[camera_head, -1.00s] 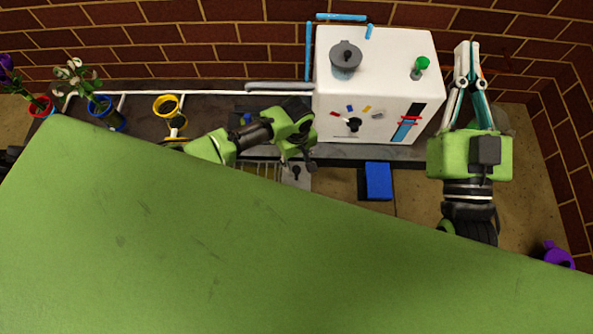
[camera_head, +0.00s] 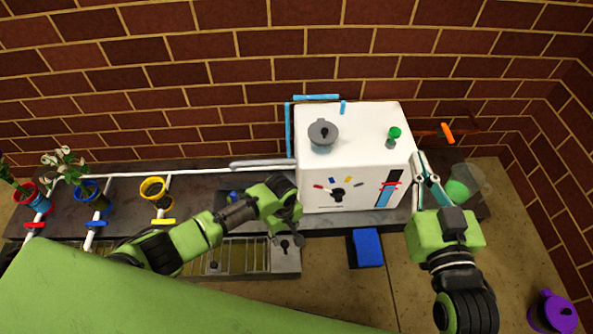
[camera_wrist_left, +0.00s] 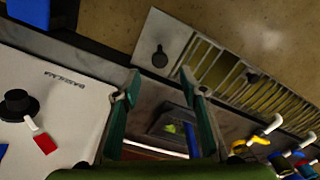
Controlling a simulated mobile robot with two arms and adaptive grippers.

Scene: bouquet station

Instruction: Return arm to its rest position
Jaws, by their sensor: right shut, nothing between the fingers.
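My right gripper (camera_head: 418,160) is shut and empty, beside the lower right side of the white box (camera_head: 350,130). Its green wrist body sits below the fingers in the head view. My left gripper's green body (camera_head: 275,203) is over the counter, left of the white box; its fingertips are hidden in the head view. In the left wrist view the left gripper (camera_wrist_left: 160,85) shows two teal fingers well apart with nothing held between them. A dark tray with a small green item (camera_wrist_left: 170,128) lies beyond them.
Red, blue and yellow ring holders (camera_head: 153,188) stand on the left of the counter, two with flowers. A slatted grate (camera_head: 235,258) lies below the left arm. A blue block (camera_head: 367,247) is at the front. A purple pot (camera_head: 556,313) stands at lower right.

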